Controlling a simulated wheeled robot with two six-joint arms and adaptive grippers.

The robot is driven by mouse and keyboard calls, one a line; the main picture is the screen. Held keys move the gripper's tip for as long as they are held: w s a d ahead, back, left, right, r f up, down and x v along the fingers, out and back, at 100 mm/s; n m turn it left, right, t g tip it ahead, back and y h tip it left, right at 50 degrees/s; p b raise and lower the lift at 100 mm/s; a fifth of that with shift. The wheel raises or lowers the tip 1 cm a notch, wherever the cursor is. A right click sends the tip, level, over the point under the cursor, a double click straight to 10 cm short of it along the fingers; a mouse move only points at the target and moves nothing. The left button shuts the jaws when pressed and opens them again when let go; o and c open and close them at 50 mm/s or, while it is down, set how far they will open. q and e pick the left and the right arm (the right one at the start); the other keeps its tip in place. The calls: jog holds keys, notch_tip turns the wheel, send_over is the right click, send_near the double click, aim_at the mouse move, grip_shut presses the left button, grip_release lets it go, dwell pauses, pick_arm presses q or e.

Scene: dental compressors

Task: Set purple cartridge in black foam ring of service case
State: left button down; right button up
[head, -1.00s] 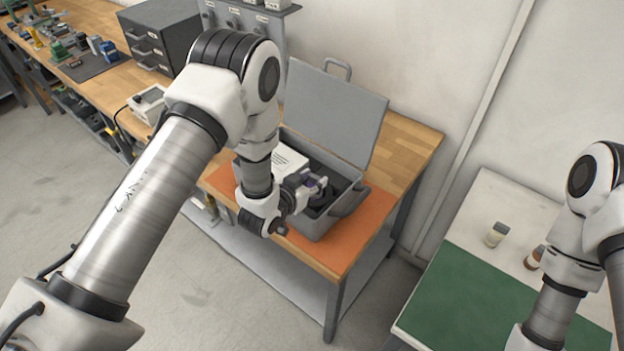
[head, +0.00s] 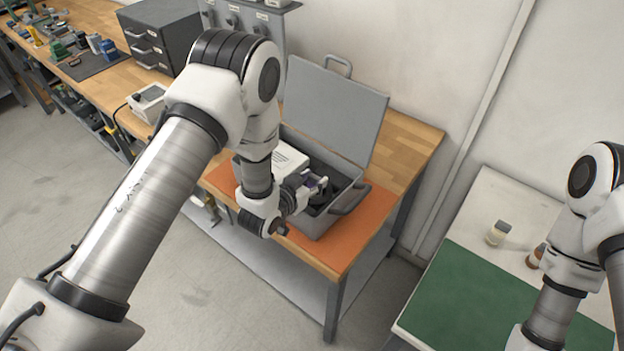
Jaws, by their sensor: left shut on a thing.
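The grey service case (head: 318,228) stands open on an orange mat, its lid (head: 335,112) raised at the back. My left gripper (head: 318,186) is over the case's inside and is shut on the purple cartridge (head: 312,184), of which only a small purple patch shows between the fingers. Dark foam (head: 342,183) shows inside the case. The foam ring cannot be made out clearly, and I cannot tell whether the cartridge touches it. My right arm stands at the right edge, its gripper outside the picture.
A white box-shaped unit (head: 290,158) sits at the case's left side, close to my left wrist. The orange mat (head: 345,240) is bare in front of the case.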

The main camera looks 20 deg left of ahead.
pick_arm(q)
jog(key=shift+f, duration=0.1)
jog(key=c, duration=1)
grip_release()
jog(key=shift+p+v, duration=1.1)
jog(key=shift+v, duration=1.85)
jog(key=p+v, duration=0.1)
jog(key=v, duration=0.4)
jog(key=shift+s, duration=0.1)
